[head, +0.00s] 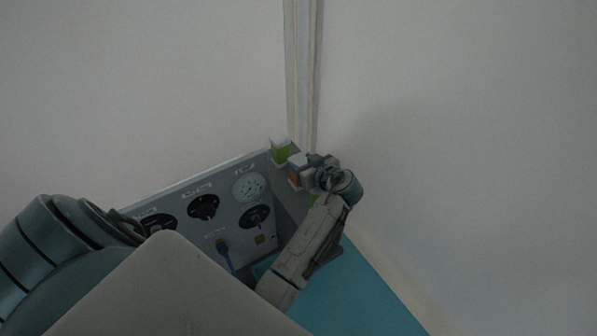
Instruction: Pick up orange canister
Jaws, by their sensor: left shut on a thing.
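The orange canister (294,180) is small, with a pale top, and shows at the right end of the grey panel. My left gripper (303,172) is shut on it from the right, and its fingers hide part of it. I cannot tell whether the canister is raised or still touches a surface. My right gripper is not in view.
A green canister (280,153) with a pale top stands just behind the orange one. The grey panel (229,217) with dials and knobs is to the left. A teal surface (362,296) lies at the lower right. Walls meet in a corner close behind.

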